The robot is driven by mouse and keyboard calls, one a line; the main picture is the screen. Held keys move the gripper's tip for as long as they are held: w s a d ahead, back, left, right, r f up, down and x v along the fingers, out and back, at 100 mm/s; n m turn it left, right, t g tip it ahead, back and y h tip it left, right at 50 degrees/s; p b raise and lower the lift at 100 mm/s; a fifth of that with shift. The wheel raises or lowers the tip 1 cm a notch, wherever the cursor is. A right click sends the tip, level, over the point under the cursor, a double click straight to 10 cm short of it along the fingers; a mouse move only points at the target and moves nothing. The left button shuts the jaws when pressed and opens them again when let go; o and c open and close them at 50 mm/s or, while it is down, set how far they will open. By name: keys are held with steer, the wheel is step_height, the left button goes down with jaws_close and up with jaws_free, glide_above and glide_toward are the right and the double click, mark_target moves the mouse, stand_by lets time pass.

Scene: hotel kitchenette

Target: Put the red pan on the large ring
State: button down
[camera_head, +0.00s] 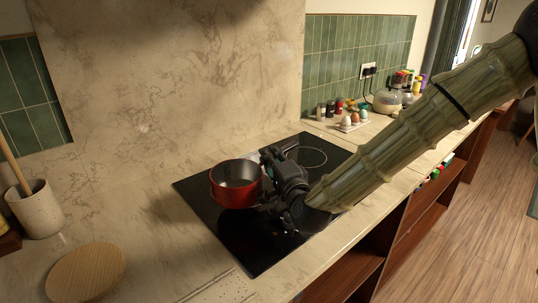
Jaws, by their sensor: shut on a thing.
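The red pan (232,197), with a grey inside, is upright over the left part of the black cooktop (257,252). I cannot tell whether its base touches the glass. My gripper (266,182) is at the pan's right side, shut on the pan. The gripper hides the grip point and any handle there. One pale ring outline (326,158) shows on the right part of the cooktop, behind my gripper. Other ring markings are hidden by the pan and my arm, so I cannot tell which ring is the large one.
A round wooden board (86,272) and a pale utensil crock (37,208) are at the left. A tray with small egg-like items (354,122), several jars and a bowl (387,102) stand at the back right. Marble counter between board and cooktop is clear.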

steer(key=shift+w+d+f+p, duration=0.15)
steer(key=shift+w+f+p, duration=0.4)
steer(key=shift+w, duration=0.95)
steer(key=shift+w+d+f+p, duration=0.15)
steer(key=shift+w+f, duration=0.65)
steer(key=shift+w, duration=0.7)
steer(key=shift+w+d+f+p, duration=0.25)
steer(key=shift+w+f, duration=0.45)
steer(key=shift+w, duration=0.8)
steer(key=shift+a+f, duration=0.1)
steer(key=c, duration=1.9)
jaws_free()
steer(key=shift+f, duration=0.15)
steer(key=shift+c, duration=0.2)
steer(key=o, duration=0.4)
steer(key=shift+o, duration=0.2)
steer(key=shift+r, duration=0.25)
steer(key=shift+s+f, duration=0.15)
steer(key=shift+s, duration=0.2)
steer(key=shift+b+v, duration=0.7)
steer(key=shift+v, duration=2.75)
